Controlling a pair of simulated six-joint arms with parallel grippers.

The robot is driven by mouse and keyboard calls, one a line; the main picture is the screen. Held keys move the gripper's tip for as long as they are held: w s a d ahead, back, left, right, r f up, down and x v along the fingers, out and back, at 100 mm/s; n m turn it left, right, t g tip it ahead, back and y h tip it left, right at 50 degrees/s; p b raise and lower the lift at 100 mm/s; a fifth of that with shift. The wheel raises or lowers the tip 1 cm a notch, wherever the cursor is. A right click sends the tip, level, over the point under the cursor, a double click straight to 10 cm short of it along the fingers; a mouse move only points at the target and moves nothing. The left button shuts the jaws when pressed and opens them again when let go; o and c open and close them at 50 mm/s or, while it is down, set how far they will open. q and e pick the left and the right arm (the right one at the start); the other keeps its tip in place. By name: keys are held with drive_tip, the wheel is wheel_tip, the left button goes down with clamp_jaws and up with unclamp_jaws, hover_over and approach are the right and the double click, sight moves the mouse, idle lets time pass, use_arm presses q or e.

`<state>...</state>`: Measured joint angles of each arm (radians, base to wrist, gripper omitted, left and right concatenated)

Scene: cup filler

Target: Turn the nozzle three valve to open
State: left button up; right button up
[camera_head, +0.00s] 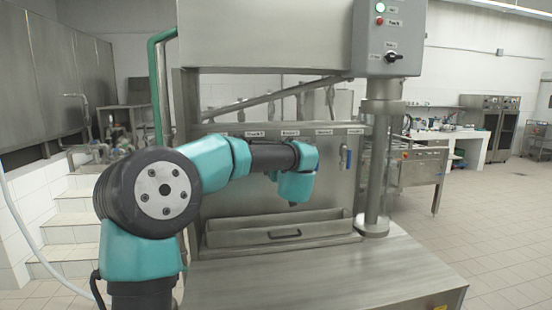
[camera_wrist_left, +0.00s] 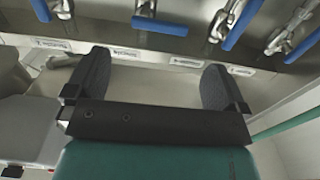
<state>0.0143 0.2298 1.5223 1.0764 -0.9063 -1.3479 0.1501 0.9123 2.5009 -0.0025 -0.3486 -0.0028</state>
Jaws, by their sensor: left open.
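In the left wrist view, several blue valve handles hang in a row along the top, each on a metal fitting above a small label. The third handle from the right (camera_wrist_left: 159,26) lies nearly crosswise, while its neighbours slant or run lengthwise. I take it as nozzle three's, though the label text is too small to read. My left gripper (camera_wrist_left: 155,78) is open and empty, its two dark fingers apart, just short of that handle and not touching it. In the head view my left arm hides the gripper fingers and most handles; one blue handle (camera_head: 344,155) shows at the right.
A grey control box (camera_head: 388,38) on a steel post (camera_head: 376,170) stands right of the nozzle panel. A metal tray (camera_head: 225,238) with a black handle lies below. The steel tabletop (camera_head: 390,270) in front is clear. Neighbouring handles (camera_wrist_left: 238,25) hang close beside the crosswise one.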

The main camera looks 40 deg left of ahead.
use_arm(q)
drive_tip(key=x, duration=0.9)
drive_tip(key=shift+w+a, duration=0.15)
drive_tip(key=shift+a, duration=0.1)
drive_tip(key=c, duration=0.8)
